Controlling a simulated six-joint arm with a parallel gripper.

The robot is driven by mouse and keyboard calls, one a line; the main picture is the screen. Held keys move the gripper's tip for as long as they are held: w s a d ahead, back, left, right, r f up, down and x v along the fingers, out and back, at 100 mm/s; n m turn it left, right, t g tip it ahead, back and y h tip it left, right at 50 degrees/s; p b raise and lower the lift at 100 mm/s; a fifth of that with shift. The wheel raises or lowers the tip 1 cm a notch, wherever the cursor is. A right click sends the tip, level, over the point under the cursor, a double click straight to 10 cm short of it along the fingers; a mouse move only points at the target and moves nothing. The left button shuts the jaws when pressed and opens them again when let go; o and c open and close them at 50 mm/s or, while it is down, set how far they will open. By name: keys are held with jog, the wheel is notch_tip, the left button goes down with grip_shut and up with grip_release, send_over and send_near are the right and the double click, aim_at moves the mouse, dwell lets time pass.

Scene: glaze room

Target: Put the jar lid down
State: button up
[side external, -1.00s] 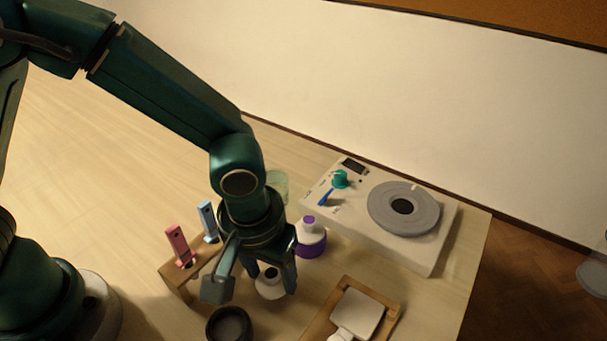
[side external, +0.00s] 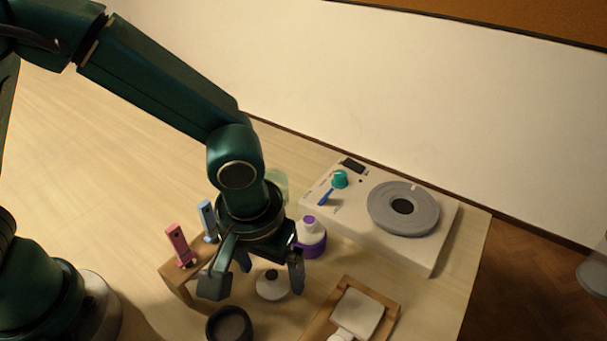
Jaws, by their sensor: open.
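The jar lid (side external: 272,288) is a white round piece with a dark knob on top. It sits on the table below and between the fingers of my gripper (side external: 270,277). My gripper is open, with one finger to the left of the lid and one to its right in the picture. The fingers look clear of the lid, though the exact height gap is hard to tell. A dark round jar or bowl (side external: 229,326) stands just in front of the lid, partly cut by the lower frame edge.
A white wheel machine (side external: 404,208) stands at back right. A purple-and-white bottle (side external: 311,238) is close behind my gripper. A wooden rack (side external: 174,284) with pink and blue pieces is at left. A wooden tray (side external: 389,316) with a white block is at front right.

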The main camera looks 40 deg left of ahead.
aim_at(268, 292)
notch_tip(268, 292, up, 10)
jog(key=s, duration=0.1)
jog(key=s+a+r+m+t, duration=0.1)
jog(key=s+a+t, duration=0.1)
jog(key=a, duration=0.5)
jog(key=s+a+r+m+t, duration=0.1)
jog(key=s+a+r+t, duration=0.1)
jog(key=a, duration=0.5)
jog(key=shift+s+a+r, duration=0.3)
jog(key=shift+s, duration=0.55)
